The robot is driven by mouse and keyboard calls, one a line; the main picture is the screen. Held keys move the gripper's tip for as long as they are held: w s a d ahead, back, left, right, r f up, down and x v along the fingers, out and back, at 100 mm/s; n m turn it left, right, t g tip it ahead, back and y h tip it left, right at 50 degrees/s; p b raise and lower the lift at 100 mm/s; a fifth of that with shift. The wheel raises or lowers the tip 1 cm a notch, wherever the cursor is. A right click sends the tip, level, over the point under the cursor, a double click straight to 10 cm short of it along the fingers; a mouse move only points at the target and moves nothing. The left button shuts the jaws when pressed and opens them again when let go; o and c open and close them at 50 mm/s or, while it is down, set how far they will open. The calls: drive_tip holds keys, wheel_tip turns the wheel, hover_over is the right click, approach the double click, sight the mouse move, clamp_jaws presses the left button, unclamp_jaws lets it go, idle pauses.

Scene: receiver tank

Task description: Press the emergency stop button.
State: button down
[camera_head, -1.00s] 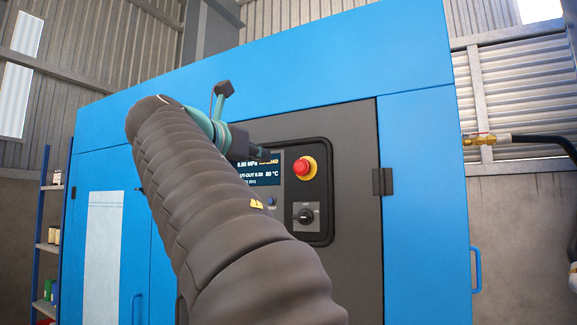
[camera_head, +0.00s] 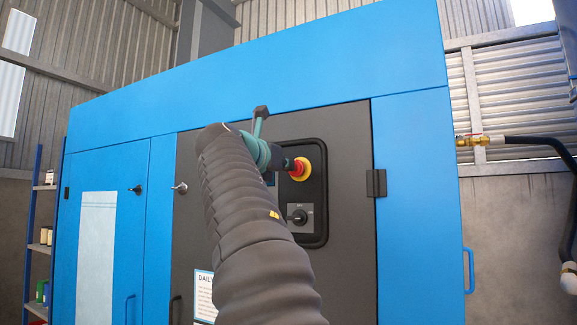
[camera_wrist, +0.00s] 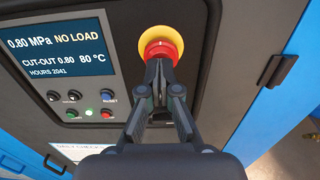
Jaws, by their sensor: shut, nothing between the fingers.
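The emergency stop button (camera_head: 299,169) is a red mushroom head on a yellow round collar, on the dark control panel of the blue cabinet. In the wrist view the red button (camera_wrist: 160,52) is at top centre. My gripper (camera_wrist: 158,64) is shut and empty, its fingertips over the lower part of the red head. They look at or very near it; I cannot tell whether they touch. In the head view my gripper (camera_head: 285,164) is at the button's left edge, partly hidden by my arm.
A display (camera_wrist: 58,45) reading "0.80 MPa NO LOAD" is left of the button, with small buttons (camera_wrist: 90,104) below it. A door hinge (camera_head: 376,183) is to the right. A brass valve with a black hose (camera_head: 470,140) is further right.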

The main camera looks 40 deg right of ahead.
drive_tip(key=shift+w+d, duration=0.25)
drive_tip(key=shift+d, duration=0.35)
drive_tip(key=shift+w+d+r+p, duration=0.15)
drive_tip(key=shift+w+d+p, duration=0.3)
drive_tip(key=shift+p, duration=0.6)
drive_tip(key=shift+s+d, duration=0.1)
drive_tip(key=shift+d, duration=0.05)
drive_tip(key=v, duration=1.4)
drive_tip(key=shift+b, duration=0.3)
drive_tip(key=shift+s, duration=0.1)
